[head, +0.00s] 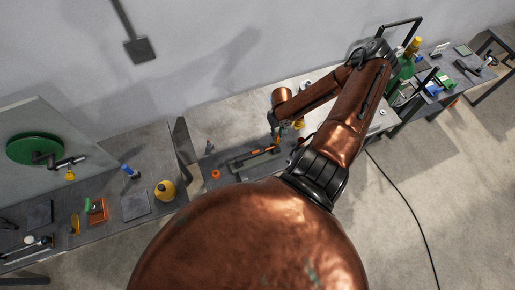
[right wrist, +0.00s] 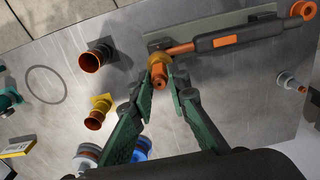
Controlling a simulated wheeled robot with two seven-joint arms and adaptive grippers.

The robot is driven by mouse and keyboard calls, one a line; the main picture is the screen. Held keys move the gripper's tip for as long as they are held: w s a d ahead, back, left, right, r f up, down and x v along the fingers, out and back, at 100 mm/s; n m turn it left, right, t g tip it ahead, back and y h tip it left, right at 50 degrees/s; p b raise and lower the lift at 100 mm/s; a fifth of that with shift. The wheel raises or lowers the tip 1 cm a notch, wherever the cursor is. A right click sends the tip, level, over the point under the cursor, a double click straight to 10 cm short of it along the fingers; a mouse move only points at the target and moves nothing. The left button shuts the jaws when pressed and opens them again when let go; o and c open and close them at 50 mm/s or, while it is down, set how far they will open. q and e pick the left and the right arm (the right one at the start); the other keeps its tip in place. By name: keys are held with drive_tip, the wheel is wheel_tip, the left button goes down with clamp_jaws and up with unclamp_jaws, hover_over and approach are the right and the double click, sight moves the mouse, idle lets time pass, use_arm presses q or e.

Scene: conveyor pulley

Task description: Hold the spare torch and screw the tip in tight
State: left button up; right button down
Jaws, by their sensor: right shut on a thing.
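The spare torch (right wrist: 245,36) has a dark grey body with an orange band and a copper neck. It lies across the top of the right wrist view, and also shows small on the bench in the head view (head: 255,154). The copper and brass tip (right wrist: 158,76) is at the end of the neck. My right gripper (right wrist: 163,78) has its green fingers on both sides of the tip, shut on it. The wrist view does not show whether the tip is fully seated. In the head view the right gripper (head: 276,135) is small at the torch's end. My left gripper is not in view.
Near the gripper stand a copper cup-shaped part (right wrist: 92,61), a brass-collared copper part (right wrist: 96,119) and a pale round part with a copper stem (right wrist: 290,82). A marked circle (right wrist: 45,84) on the metal bench is empty.

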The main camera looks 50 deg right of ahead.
drive_tip(key=c, duration=1.8)
unclamp_jaws()
drive_tip(key=shift+o, duration=0.3)
drive_tip(key=o, duration=0.4)
drive_tip(key=shift+c, duration=0.2)
drive_tip(key=shift+o, duration=0.4)
drive_tip(key=o, duration=0.3)
drive_tip(key=shift+o, duration=0.6)
drive_tip(key=o, duration=0.3)
drive_tip(key=shift+o, duration=0.6)
